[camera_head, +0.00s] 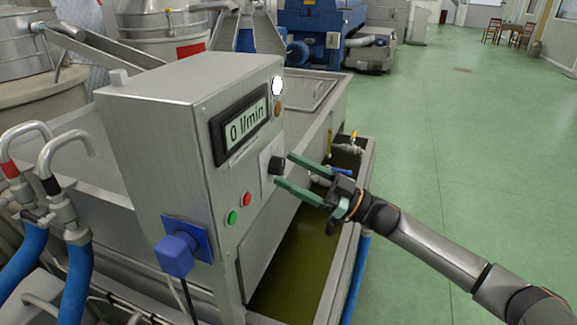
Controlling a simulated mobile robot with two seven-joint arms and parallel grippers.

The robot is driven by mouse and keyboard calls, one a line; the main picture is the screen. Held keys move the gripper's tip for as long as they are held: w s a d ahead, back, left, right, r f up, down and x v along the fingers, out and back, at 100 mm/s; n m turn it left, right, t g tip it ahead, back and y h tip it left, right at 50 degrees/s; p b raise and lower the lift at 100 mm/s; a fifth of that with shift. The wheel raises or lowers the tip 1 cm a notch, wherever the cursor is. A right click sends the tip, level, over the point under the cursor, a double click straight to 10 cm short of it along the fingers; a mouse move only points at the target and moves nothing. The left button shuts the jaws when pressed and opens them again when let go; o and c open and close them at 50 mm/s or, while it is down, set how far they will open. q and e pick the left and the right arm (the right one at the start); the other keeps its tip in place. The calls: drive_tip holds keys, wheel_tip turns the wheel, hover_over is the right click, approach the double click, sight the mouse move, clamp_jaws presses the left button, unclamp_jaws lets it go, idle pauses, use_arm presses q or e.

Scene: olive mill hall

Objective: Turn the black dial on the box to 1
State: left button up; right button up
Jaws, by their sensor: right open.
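The metal control box (165,140) stands at the centre left, with its front panel facing right. The black dial (276,165) sits on a pale plate on that panel, below and right of a display (241,128) reading "0 l/min". My right gripper (283,170) is open, with green fingers, one above and one below the dial. I cannot tell whether the fingers touch it. The dial's pointer and scale marks are too small to read. My left gripper is out of view.
Red (247,199) and green (232,217) buttons sit below the display, and a blue plug (176,254) juts out lower left. A metal trough (345,255) with greenish liquid lies below the panel. Blue hoses (78,285) hang at left. Green floor (470,130) at right is clear.

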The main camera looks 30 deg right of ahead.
drive_tip(key=shift+w+a+r, duration=0.3)
drive_tip(key=shift+w+a, duration=0.15)
drive_tip(key=shift+c, duration=0.3)
clamp_jaws()
